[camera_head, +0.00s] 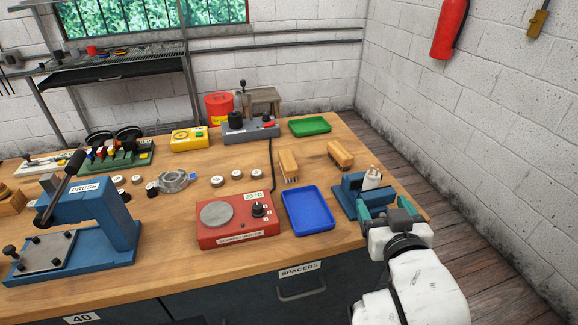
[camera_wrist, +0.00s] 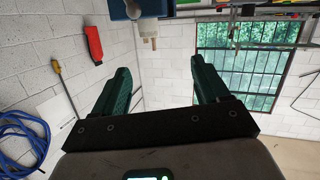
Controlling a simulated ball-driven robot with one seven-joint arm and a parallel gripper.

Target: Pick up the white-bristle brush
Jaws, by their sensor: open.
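Two wooden-backed brushes lie near the middle right of the bench in the head view. The nearer brush (camera_head: 289,161) shows pale bristles along its lower edge, so it looks like the white-bristle one. The other brush (camera_head: 340,153), to its right, has a darker underside; its bristle colour is hard to tell. My gripper (camera_head: 384,214) is at the bench's right edge, to the right of and nearer than both brushes. In the wrist view my gripper (camera_wrist: 160,75) is open, with nothing between its teal jaws. Neither brush shows there.
A blue vise (camera_head: 350,190) holding a pale part stands right beside my gripper. A blue tray (camera_head: 307,209) and a red heater (camera_head: 237,220) lie to the left. A green tray (camera_head: 310,126) lies behind the brushes. Bare bench surrounds the brushes.

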